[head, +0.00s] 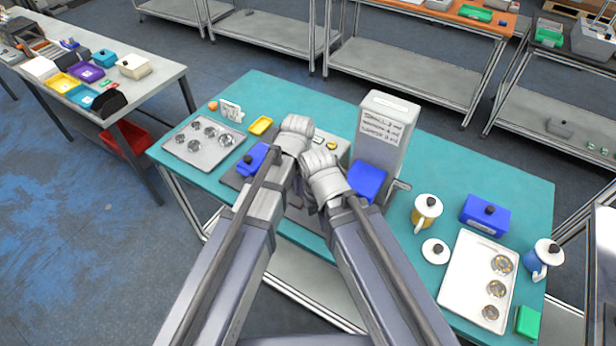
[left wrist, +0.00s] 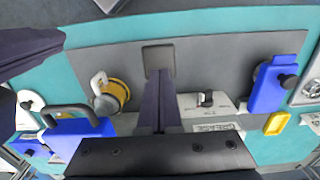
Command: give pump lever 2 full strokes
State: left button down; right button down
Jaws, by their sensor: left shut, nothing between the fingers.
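My left gripper (left wrist: 159,80) is shut and empty in the left wrist view. Its fingertips appear in front of a dark square pad on a grey plate (left wrist: 200,62); I cannot tell if they touch it. Beside the fingers is a light unit with a GREASE label (left wrist: 217,127) and a small black knob (left wrist: 206,98). A blue block with a dark bar handle (left wrist: 78,112) is at the left. I cannot tell for sure which part is the pump lever. In the head view my right gripper (head: 324,172) is beside the left one, its fingers hidden.
A tall grey box with a written sign (head: 382,127) stands behind the arms on the teal table (head: 290,98). A tray of round parts (head: 203,148) is at left, a white tray (head: 468,275) at right. Lidded mugs (head: 425,212) and a blue box (head: 484,216) stand near it.

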pick_arm(q)
notch_tip(320, 180, up, 7)
jog(key=p, duration=0.6)
jog(key=shift+f, duration=0.15)
notch_tip(320, 180, down, 8)
jog(key=b, duration=0.8)
jog(key=shift+d+f, duration=0.1)
jog(key=shift+w+r, duration=0.1)
jog(key=shift+r, duration=0.15)
notch_tip(320, 180, up, 8)
jog(key=p, duration=0.8)
jog(key=shift+f, duration=0.15)
